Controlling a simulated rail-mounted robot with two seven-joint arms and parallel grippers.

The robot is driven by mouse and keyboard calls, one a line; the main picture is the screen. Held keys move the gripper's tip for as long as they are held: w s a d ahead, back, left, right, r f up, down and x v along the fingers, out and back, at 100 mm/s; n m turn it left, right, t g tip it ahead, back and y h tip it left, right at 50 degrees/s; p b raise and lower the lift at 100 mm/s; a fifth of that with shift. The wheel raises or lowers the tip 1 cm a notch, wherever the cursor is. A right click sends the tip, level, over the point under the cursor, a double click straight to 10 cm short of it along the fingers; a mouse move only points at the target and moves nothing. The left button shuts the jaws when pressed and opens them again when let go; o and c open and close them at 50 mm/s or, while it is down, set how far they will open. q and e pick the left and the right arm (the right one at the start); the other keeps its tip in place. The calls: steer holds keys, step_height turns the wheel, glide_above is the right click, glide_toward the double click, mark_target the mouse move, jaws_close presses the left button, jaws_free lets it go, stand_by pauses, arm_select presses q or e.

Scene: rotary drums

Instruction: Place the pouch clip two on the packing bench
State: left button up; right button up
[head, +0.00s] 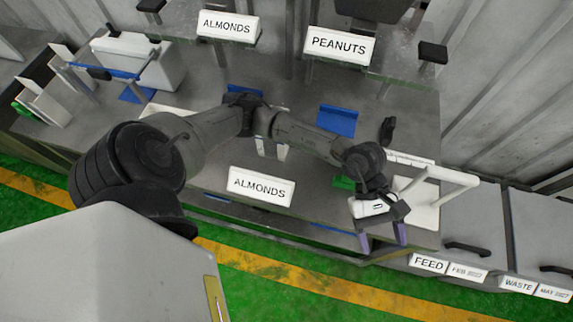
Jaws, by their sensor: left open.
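The long grey bench (190,88) crosses the view, and I take it as the packing bench. My left arm reaches across it from the left. My left gripper (383,238) has two purple fingers pointing down, spread apart and empty, near the bench's front right edge, beside a white frame-like stand (432,192). I cannot tell which object is pouch clip two. A blue piece (337,120) and a small black object (387,130) lie on the bench behind my arm. A green piece (343,183) is partly hidden by it. My right gripper is not in view.
ALMONDS (228,25) and PEANUTS (339,45) signs hang at the back. Another ALMONDS sign (262,187) is at the front. FEED (429,263) and WASTE (518,285) bins stand at right. White equipment (140,58) stands at left. Green floor (290,288) lies in front.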

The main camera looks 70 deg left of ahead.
arm_select(q)
step_height(320, 180, up, 10)
steer(key=w+d+n+t+h, duration=0.15)
steer(key=n+t+h, duration=0.55)
steer(key=n+t, duration=0.85)
steer(key=w+a+f+n+t+y, duration=0.1)
steer(key=a+f+n+y, duration=0.45)
steer(key=n+y, duration=0.6)
steer(key=w+a+f+n+t+y, duration=0.15)
steer(key=a+f+n+y, duration=0.45)
steer(key=n, duration=1.1)
steer(key=s+a+f+n+g+y, duration=0.1)
steer(key=s+f+n+g, duration=0.4)
steer(key=s, duration=0.5)
steer(key=s+a+f+n+g, duration=0.2)
steer(key=s+f+n+g, duration=0.4)
steer(key=s+f+g, duration=0.2)
steer(key=s+f, duration=0.1)
steer(key=s, duration=0.1)
steer(key=shift+s+a+f+g+y, duration=0.3)
steer(key=shift+s+a+g+y, duration=0.05)
steer(key=shift+g, duration=0.05)
